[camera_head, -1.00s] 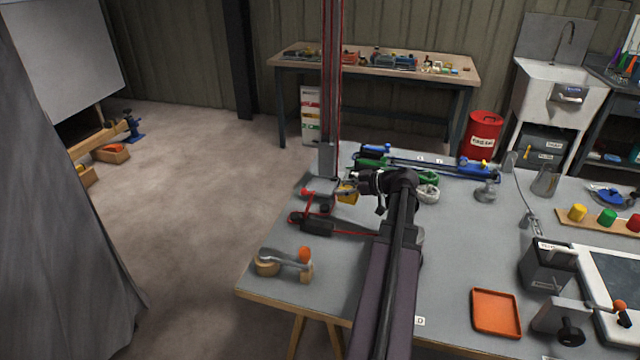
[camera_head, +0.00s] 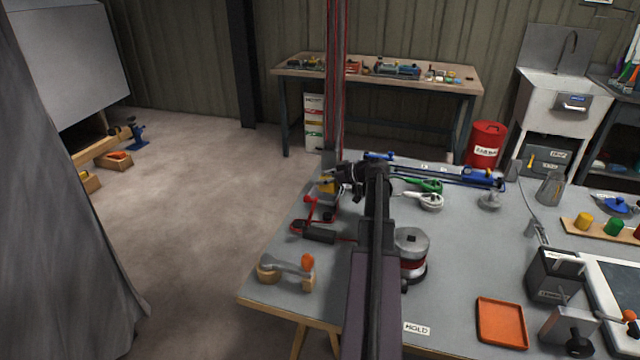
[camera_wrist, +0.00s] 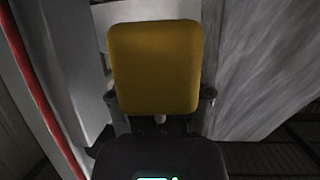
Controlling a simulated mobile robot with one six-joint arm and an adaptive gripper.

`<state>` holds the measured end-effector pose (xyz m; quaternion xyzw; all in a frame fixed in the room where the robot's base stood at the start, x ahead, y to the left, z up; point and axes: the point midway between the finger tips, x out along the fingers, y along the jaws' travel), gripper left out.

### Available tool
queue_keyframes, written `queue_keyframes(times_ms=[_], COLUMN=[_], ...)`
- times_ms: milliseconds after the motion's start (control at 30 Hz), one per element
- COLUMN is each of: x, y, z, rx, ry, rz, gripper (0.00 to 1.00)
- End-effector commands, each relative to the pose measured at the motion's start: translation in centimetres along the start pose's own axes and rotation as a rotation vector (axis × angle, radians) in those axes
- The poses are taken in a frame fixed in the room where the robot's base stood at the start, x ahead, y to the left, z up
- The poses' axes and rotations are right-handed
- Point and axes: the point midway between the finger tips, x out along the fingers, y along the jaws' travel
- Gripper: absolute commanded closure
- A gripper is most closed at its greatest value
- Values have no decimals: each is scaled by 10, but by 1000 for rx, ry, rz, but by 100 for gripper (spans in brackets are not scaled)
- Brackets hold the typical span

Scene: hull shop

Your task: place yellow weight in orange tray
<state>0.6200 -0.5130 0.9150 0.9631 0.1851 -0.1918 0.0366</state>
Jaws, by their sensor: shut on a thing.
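The yellow weight (camera_wrist: 155,68) is a rounded block that fills the middle of the wrist view. My gripper (camera_wrist: 160,102) is shut on it, with one finger at each side. In the head view the yellow weight (camera_head: 327,187) shows small at the end of my arm, near the table's far left edge, partly hidden by my gripper (camera_head: 338,184). The orange tray (camera_head: 501,336) is a shallow square lying on the table at the front right, well apart from my gripper. It looks empty.
A grey pot-like tool with a red band (camera_head: 411,243) stands right of my arm. A sander with an orange knob (camera_head: 288,268) lies front left. A dark box (camera_head: 554,275) stands behind the tray. Blue clamps (camera_head: 440,174) lie at the back. The table between holds clear patches.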

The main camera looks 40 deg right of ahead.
Motion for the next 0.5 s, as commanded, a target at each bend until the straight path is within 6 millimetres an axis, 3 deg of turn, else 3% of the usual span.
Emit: queue_keyframes(times_ms=[500], x=[8], y=[7], z=[-2], rx=[0], ry=[2], rz=[0], gripper=[96])
